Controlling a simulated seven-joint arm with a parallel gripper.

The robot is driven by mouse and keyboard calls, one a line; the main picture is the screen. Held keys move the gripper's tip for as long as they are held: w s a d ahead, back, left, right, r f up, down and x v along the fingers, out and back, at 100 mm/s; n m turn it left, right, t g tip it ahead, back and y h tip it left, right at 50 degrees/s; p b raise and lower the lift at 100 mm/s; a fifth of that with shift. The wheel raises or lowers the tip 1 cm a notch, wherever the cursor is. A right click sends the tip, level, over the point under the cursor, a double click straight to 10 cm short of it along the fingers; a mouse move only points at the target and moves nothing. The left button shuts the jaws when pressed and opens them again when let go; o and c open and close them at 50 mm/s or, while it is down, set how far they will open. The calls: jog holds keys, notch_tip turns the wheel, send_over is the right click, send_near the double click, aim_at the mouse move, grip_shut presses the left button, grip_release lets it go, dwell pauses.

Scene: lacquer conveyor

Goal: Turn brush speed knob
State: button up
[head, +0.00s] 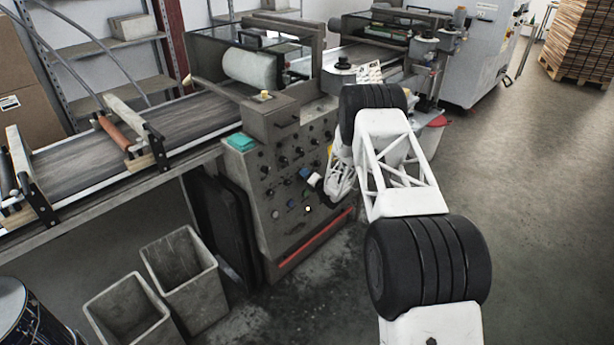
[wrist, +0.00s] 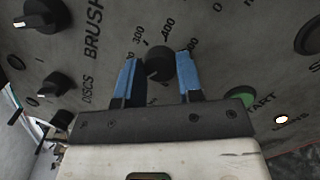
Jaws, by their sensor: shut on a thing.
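The control panel (head: 290,195) is the grey front of the machine, covered with several knobs and buttons. In the wrist view a round black knob (wrist: 159,66) sits inside a printed scale showing 300 and 400, near the lettering BRUSH. My gripper (wrist: 159,72) has its two blue fingertips on either side of this knob and is shut on it. In the head view my gripper (head: 308,178) reaches the panel from the right, and its fingers hide the knob there.
A green START button (wrist: 240,96) and a lit lamp (wrist: 281,119) are right of the knob. Two other black knobs with white pointers are at the left, one at the top (wrist: 38,16) and one lower (wrist: 55,84). Two grey bins (head: 183,268) stand below the conveyor.

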jog(key=m+h, duration=0.1)
jog(key=m, duration=0.6)
jog(key=shift+a+m+h, duration=0.1)
jog(key=shift+m+h, duration=0.3)
jog(key=o, duration=0.9)
jog(key=shift+s, duration=0.15)
jog(key=shift+v, duration=3.85)
jog(key=shift+r, duration=0.15)
